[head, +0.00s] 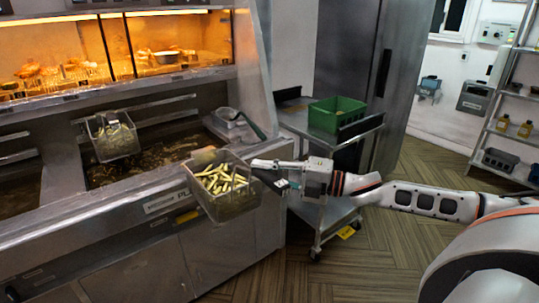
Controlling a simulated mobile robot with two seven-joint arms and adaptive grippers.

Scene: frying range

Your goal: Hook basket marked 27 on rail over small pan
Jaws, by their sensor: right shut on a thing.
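My right gripper (279,178) is shut on the dark handle of a wire basket (232,207) filled with pale fries. The basket hangs in front of the fryer's front edge, outside the oil. No number can be read on it. A second wire basket (115,139) hangs at a metal rail (165,103) along the back of the fryer, over a pan of dark oil (160,157). Another pan (14,186) shows partly at the left edge. Which pan is the small one is hard to tell. My left gripper is not in view.
A third basket or tray (229,118) with a dark handle sits at the fryer's right end. A steel cart (357,131) with a green crate (337,114) stands right of the fryer. A lit warming cabinet (118,47) rises behind. A shelf rack (508,125) stands far right.

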